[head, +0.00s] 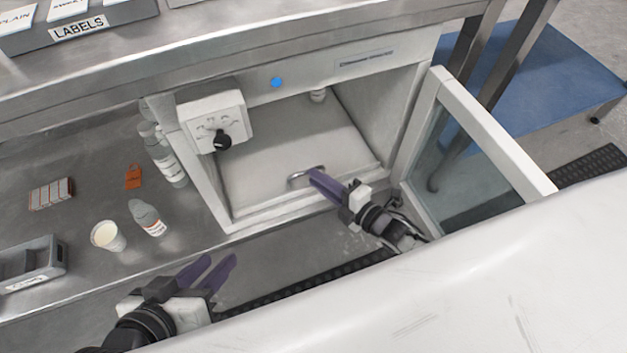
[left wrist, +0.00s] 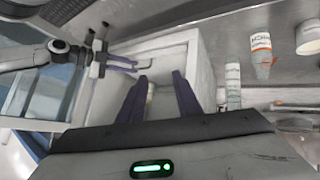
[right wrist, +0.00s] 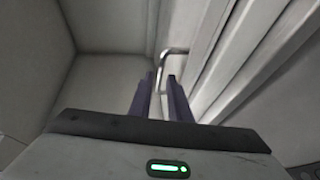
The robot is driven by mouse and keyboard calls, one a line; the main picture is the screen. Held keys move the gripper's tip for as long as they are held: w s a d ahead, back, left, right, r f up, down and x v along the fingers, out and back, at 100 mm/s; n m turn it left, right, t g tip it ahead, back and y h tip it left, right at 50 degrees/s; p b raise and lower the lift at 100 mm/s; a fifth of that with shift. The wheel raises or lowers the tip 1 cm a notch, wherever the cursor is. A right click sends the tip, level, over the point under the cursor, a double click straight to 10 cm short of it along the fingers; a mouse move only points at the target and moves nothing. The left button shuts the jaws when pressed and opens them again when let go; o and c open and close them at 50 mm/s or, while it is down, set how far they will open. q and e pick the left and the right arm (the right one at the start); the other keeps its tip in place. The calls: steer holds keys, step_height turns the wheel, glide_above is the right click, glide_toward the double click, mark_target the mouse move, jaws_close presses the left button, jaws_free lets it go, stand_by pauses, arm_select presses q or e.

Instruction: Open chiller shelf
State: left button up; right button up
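The chiller (head: 293,87) is a white box under the steel counter, with its glass door (head: 480,150) swung open to the right. Inside lies a pale shelf (head: 285,150) with a curved metal handle (head: 305,176) near its front edge. My right gripper (head: 318,182) is at the chiller's opening, its purple fingers beside the handle. In the right wrist view the handle (right wrist: 172,54) rises just beyond and between the parted fingertips (right wrist: 160,82); contact cannot be told. My left gripper (head: 215,262) is open and empty, left of and in front of the chiller.
A white control box with a black knob (head: 222,141) sits at the chiller's upper left. Bottles (head: 165,160), a small bottle (head: 148,218) and a cup (head: 107,237) stand on the lower steel surface left. The open door bounds my right arm.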

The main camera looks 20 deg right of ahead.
steer(key=shift+b+x, duration=0.3)
steer(key=shift+x, duration=0.65)
arm_select(q)
steer(key=shift+w+d+r+h, duration=0.1)
steer(key=shift+d+r+h, duration=0.25)
steer(key=shift+r, duration=0.2)
arm_select(e)
steer(key=shift+w, duration=0.15)
jaws_close()
